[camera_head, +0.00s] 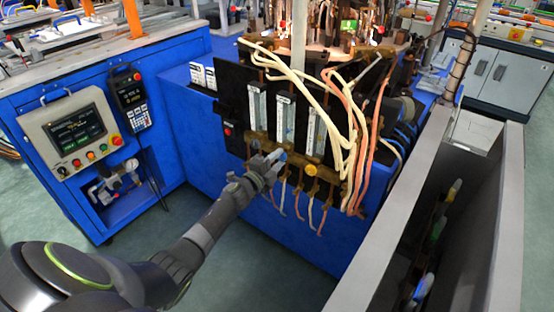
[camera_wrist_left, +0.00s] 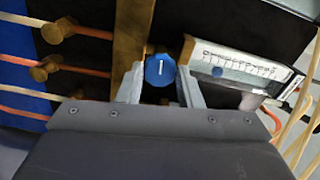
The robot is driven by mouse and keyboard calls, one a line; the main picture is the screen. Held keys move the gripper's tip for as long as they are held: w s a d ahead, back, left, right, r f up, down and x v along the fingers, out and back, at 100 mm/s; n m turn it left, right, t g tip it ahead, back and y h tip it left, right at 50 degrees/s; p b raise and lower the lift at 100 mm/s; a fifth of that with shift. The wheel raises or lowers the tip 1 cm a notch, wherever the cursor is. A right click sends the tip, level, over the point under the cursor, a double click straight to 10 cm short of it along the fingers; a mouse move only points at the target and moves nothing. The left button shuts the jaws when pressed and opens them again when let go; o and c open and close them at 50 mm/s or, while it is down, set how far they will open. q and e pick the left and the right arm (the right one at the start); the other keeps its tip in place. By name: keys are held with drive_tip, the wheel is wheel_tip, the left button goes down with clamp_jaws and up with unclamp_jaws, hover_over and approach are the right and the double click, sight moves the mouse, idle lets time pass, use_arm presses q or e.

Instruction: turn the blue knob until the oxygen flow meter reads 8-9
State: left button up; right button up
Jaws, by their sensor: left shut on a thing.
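The blue knob (camera_wrist_left: 160,70) with a white line on its face sits between the fingers of my left gripper (camera_wrist_left: 161,82) in the left wrist view. The fingers are shut on it from both sides. In the head view my left gripper (camera_head: 272,162) is at the lower part of the black flow meter panel, and the knob is mostly hidden there. A flow meter (camera_wrist_left: 245,68) with a white scale lies just right of the knob in the wrist view; a blue float (camera_wrist_left: 217,71) shows near its knob end. Its numbers are too small to read. My right gripper is not in view.
Three clear flow meter tubes, the middle one (camera_head: 285,118), stand on the panel. Pale and orange hoses (camera_head: 340,110) hang at its right. A grey-walled trough (camera_head: 390,235) stands at the right.

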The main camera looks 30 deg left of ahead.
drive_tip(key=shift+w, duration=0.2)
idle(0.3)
use_arm(q)
drive_tip(key=o, duration=1)
drive_tip(key=shift+c, duration=0.2)
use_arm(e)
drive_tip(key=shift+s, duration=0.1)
use_arm(q)
drive_tip(key=shift+s+a, duration=0.15)
drive_tip(key=shift+s, duration=0.45)
drive_tip(key=s+a, duration=0.2)
drive_tip(key=s, duration=1.4)
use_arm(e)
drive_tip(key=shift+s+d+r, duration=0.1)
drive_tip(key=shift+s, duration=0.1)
